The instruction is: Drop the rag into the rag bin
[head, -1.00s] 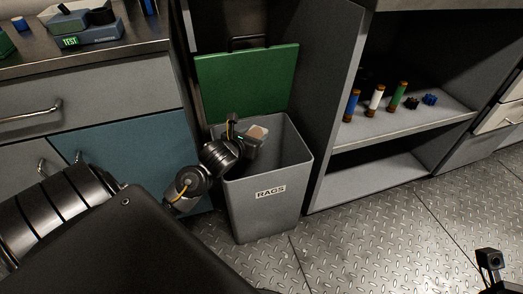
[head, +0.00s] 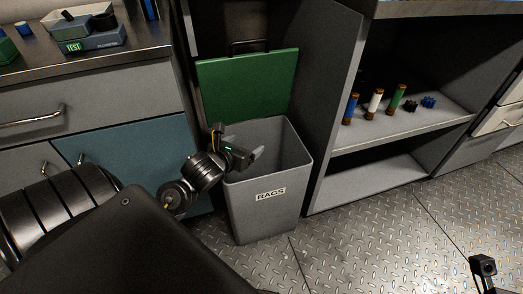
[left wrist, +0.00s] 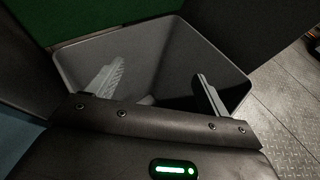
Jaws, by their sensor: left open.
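The rag bin (head: 262,212) is a grey open-topped bin labelled RAGS, standing on the floor under a raised green lid (head: 248,85). My left gripper (head: 254,156) is over the left part of the bin's mouth, with its fingers pointing inward. In the left wrist view the fingers of the left gripper (left wrist: 160,86) are spread wide with nothing held between them, above the bin's dark inside. A small pale patch (left wrist: 147,100) shows low between the fingers; I cannot tell whether it is the rag. The rag is not clearly seen elsewhere.
A shelf (head: 400,128) at the right holds several coloured cylinders and small dark parts. A blue cabinet door (head: 135,150) stands left of the bin. The diamond-plate floor (head: 370,235) in front is clear. A small part of my right arm shows at the bottom right corner.

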